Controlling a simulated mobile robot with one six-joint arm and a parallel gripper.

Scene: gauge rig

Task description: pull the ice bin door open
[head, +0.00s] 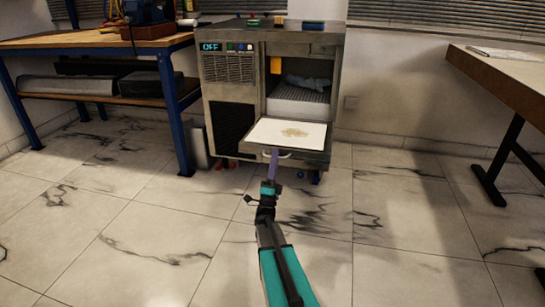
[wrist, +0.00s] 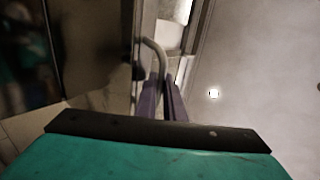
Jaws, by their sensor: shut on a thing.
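The ice bin door (head: 310,134) is hinged down at the front of the metal ice machine (head: 230,97). It lies about level, with its pale inner face and a brownish patch turned up. The bin opening (head: 298,97) above it is uncovered. My gripper (head: 272,163) reaches the door's front edge and is shut on the curved door handle (head: 284,155). In the wrist view the purple fingers (wrist: 164,105) close around the grey handle bar (wrist: 158,58). The fingers hide part of the handle.
A blue-legged workbench (head: 172,98) stands close at the left of the machine. A brown table (head: 510,80) stands at the right. An orange tag (head: 276,65) hangs at the bin opening. The tiled floor around the door front is mostly clear.

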